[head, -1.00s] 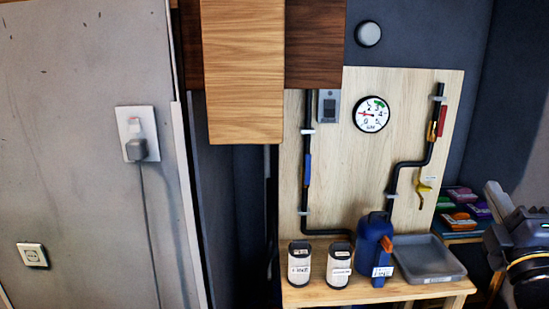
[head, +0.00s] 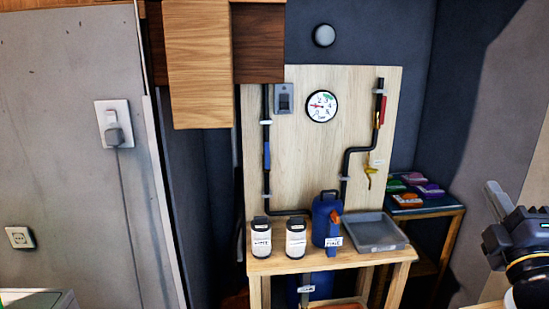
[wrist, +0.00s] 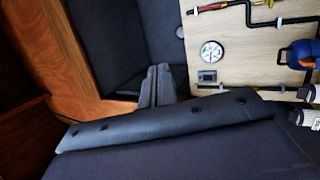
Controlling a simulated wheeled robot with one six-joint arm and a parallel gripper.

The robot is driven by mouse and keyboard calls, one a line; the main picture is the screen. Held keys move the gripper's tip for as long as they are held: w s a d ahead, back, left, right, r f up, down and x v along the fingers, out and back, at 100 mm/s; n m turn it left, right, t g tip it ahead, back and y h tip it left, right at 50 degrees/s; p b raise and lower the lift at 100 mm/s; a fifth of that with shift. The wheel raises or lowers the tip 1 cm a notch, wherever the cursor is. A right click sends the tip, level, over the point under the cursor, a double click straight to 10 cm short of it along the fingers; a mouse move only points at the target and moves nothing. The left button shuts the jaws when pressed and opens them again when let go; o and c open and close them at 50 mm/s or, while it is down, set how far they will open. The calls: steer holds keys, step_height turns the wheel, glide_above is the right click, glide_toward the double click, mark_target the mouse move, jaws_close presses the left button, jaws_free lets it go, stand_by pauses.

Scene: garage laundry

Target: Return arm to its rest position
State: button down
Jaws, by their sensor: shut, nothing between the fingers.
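My gripper (wrist: 158,72) shows in the wrist view as two grey fingers pressed together, with nothing between them. In the head view my gripper (head: 494,192) is at the right edge, beside my dark arm links, which the frame cuts off. It is in front of the dark wall, to the right of the wooden bench, and touches nothing that I can see.
A wooden bench (head: 380,256) holds two white canisters, a blue jug (head: 326,222) and a grey tray (head: 376,232). Behind it a panel (head: 317,150) carries pipes and a gauge (head: 321,106). A small side table (head: 424,212) with coloured packs stands right of it.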

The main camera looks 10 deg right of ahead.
steer(key=shift+s+d, duration=0.2)
steer(key=shift+s, duration=0.15)
